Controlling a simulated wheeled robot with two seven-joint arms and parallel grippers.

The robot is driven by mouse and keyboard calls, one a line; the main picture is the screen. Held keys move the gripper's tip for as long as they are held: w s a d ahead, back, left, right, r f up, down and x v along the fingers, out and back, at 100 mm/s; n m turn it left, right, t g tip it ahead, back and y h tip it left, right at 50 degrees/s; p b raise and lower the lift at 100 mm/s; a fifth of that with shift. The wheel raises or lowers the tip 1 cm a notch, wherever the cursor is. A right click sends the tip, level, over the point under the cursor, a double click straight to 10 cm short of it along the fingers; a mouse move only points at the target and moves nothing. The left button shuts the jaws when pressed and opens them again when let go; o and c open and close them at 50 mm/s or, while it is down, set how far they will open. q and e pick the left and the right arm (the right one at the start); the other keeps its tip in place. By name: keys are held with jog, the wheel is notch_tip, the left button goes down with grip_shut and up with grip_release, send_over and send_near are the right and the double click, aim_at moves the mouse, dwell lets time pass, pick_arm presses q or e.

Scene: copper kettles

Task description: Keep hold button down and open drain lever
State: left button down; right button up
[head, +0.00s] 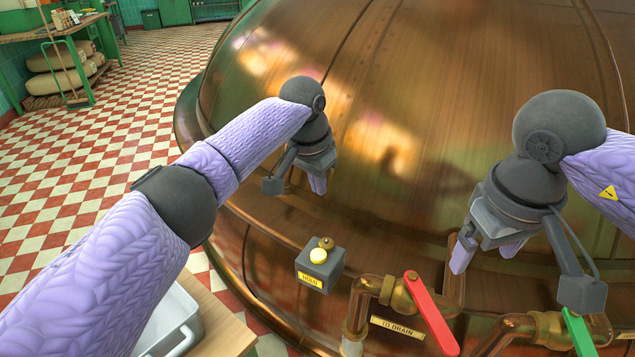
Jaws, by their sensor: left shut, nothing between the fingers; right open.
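The hold box (312,277) is a small grey block with a yellow HOLD label and a pale yellow button (318,256) on its face. The drain lever (430,315) has a red handle on a brass valve, slanting down to the right, beside a TO DRAIN label (397,328). My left gripper (318,184) is shut and empty, above the hold box and apart from the button. My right gripper (487,254) is open and empty, above and right of the red lever, not touching it.
A green lever (578,333) sits on another pipe at the lower right. The large copper kettle (400,110) fills the middle and right. A white tray (185,325) stands on a wooden surface at the lower left. The checked floor (120,120) is clear at left.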

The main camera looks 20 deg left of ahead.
pick_arm(q)
jog(key=w+p+v, duration=0.1)
jog(key=p+v, duration=0.5)
jog(key=v, duration=0.2)
jog(key=shift+d+r+t, duration=0.3)
jog(key=shift+r, duration=0.2)
pick_arm(e)
notch_tip(320, 180, up, 9)
jog(key=shift+f, duration=0.15)
